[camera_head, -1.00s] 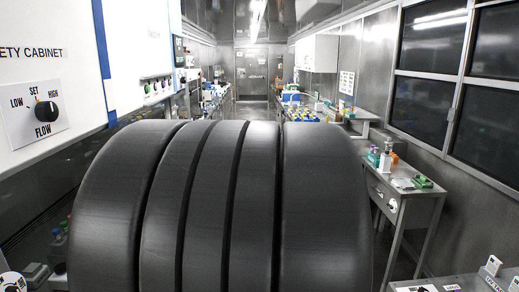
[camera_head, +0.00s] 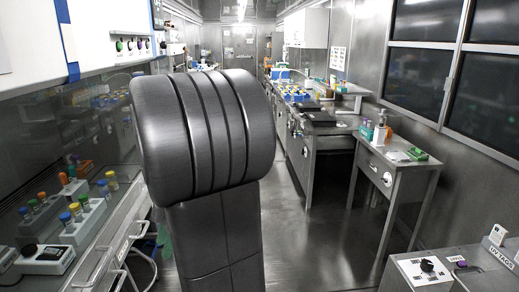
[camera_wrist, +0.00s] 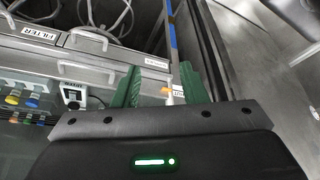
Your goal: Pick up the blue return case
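I cannot pick out the blue return case for certain. A blue box-like item (camera_head: 281,73) stands far off on the right-hand bench in the head view, too small to identify. My gripper (camera_wrist: 160,88) shows in the wrist view with its two green fingers apart. Nothing is seen held between them. Drawer fronts and a thin blue-striped upright lie beyond the fingers.
A glass-fronted cabinet with tube racks (camera_head: 80,222) runs along the left. On the right stand a steel table (camera_head: 398,170) with small bottles and a green item (camera_head: 417,154), and a device with a knob (camera_head: 428,267) at lower right. The floor (camera_head: 325,235) between is clear.

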